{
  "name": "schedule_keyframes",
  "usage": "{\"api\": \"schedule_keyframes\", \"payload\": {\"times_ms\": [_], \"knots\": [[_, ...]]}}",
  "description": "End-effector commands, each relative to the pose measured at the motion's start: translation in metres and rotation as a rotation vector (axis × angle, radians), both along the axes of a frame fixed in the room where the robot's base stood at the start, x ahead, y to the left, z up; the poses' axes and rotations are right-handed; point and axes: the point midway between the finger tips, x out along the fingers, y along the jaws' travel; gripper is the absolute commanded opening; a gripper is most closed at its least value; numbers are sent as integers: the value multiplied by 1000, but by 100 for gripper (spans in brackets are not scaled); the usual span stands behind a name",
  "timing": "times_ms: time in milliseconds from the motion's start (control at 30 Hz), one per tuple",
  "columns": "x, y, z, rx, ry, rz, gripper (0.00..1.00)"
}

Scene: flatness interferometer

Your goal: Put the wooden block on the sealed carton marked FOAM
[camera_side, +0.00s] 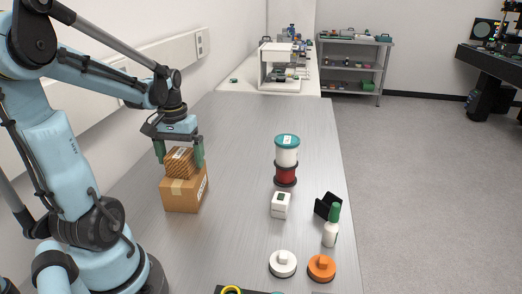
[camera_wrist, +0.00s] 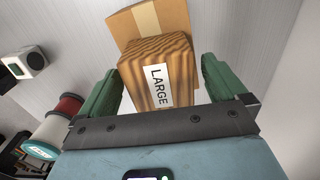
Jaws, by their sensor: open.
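The wooden block (camera_side: 179,163), with striped grain, sits on top of the taped brown carton (camera_side: 181,196) at the left of the bench. In the wrist view the block (camera_wrist: 158,68) bears a white label reading LARGE, and part of the carton (camera_wrist: 170,16) with its pale tape shows beyond it. Dark lettering on the carton's right side is too small to read. My gripper (camera_side: 180,157) is open, with its green fingers on either side of the block. In the wrist view a gap shows between the block and the right finger.
White (camera_side: 283,264) and orange (camera_side: 321,268) knobbed discs lie in front. The bench between carton and spools is clear.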

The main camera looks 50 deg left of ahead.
Motion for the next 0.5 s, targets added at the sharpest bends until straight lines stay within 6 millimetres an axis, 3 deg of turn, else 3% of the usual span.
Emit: {"api": "schedule_keyframes", "payload": {"times_ms": [500], "knots": [[0, 0, 78, 0, 0, 0, 99]]}}
